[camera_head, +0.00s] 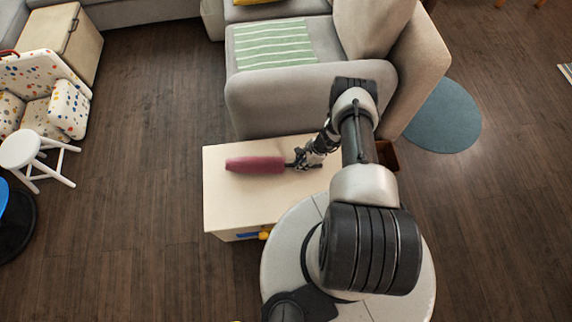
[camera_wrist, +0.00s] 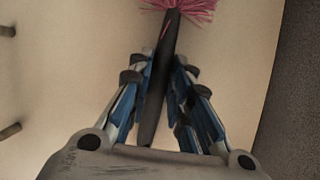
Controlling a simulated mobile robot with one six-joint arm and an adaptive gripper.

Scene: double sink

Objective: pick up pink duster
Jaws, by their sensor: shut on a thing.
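The pink duster (camera_head: 255,165) has a fluffy pink head and a dark handle. In the head view its head lies to the left of my gripper (camera_head: 297,161), over the pale cabinet top. In the wrist view the pink bristles (camera_wrist: 180,8) show at the top edge. The dark handle (camera_wrist: 162,85) runs down between the fingers of my gripper (camera_wrist: 163,65), which are shut on it. I cannot tell whether the duster touches the cabinet top or is slightly above it.
The pale cabinet (camera_head: 235,205) stands below, with a grey armchair (camera_head: 300,95) right behind it. A white stool (camera_head: 22,150) and a spotted chair (camera_head: 45,90) are at the left. Dark wooden floor (camera_head: 140,200) is clear left of the cabinet.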

